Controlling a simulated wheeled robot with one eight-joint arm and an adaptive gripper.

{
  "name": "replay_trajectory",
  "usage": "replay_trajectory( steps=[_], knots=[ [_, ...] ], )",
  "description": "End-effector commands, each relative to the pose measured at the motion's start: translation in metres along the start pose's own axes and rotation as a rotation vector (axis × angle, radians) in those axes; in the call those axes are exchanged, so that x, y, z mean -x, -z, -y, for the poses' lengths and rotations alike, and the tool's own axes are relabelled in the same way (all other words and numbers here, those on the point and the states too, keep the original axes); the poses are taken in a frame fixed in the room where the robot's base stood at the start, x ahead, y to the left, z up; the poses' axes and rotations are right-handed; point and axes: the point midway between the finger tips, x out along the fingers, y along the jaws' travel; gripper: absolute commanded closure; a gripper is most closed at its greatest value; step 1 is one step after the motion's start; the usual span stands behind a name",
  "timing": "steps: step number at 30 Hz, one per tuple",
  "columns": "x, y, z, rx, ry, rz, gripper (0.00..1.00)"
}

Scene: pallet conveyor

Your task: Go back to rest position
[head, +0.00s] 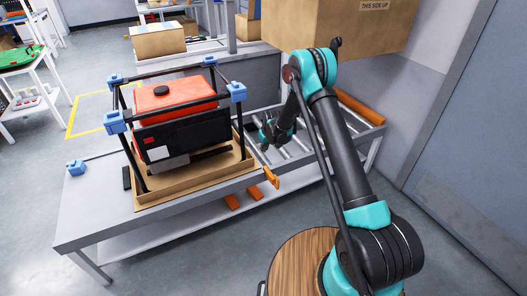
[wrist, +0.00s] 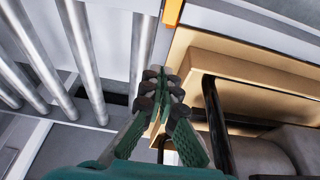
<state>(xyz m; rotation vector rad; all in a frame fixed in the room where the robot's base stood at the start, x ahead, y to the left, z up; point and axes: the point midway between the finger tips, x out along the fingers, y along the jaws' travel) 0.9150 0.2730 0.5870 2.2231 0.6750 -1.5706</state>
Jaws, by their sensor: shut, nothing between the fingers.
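My gripper (head: 277,133) hangs over the roller conveyor, just right of the cardboard tray on the table. In the wrist view my gripper (wrist: 166,85) is shut and empty, its fingertips together beside the tray's edge (wrist: 200,50). My arm, black and teal, rises from a round wooden top at the front and bends down at the elbow toward the conveyor. The tray (head: 190,192) holds a red and black machine (head: 180,125) inside a black post frame with blue corner pieces (head: 115,122).
The metal rollers (head: 290,146) lie under my gripper, with an orange roller (head: 361,107) at the far end. A large cardboard box (head: 400,30) is behind my elbow. A loose blue corner piece (head: 75,167) lies on the table's left. An orange bracket (head: 271,177) sits at the front edge.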

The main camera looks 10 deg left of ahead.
Motion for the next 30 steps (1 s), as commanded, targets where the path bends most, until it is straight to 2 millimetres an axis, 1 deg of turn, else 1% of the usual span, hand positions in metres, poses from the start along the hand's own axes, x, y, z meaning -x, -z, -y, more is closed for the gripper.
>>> replay_trajectory(
  steps=[11, 14, 17, 20, 21, 23, 24, 26, 27, 29, 30],
  knots=[
    [0.001, 0.000, -0.001, -0.001, 0.000, 0.000, 1.00],
    [0.012, -0.001, -0.005, -0.009, -0.004, -0.001, 1.00],
    [0.037, -0.005, -0.015, -0.030, -0.011, -0.001, 1.00],
    [0.075, -0.014, -0.028, -0.062, -0.022, -0.003, 1.00],
    [0.091, -0.019, -0.034, -0.076, -0.027, -0.003, 1.00],
    [0.114, -0.027, -0.041, -0.096, -0.034, -0.004, 1.00],
    [0.130, -0.033, -0.046, -0.109, -0.039, -0.005, 1.00],
    [0.152, -0.043, -0.052, -0.130, -0.047, -0.006, 1.00],
    [0.167, -0.051, -0.056, -0.144, -0.051, -0.007, 1.00],
    [0.188, -0.062, -0.061, -0.164, -0.058, -0.008, 1.00],
    [0.202, -0.071, -0.064, -0.177, -0.063, -0.009, 1.00]
  ],
)
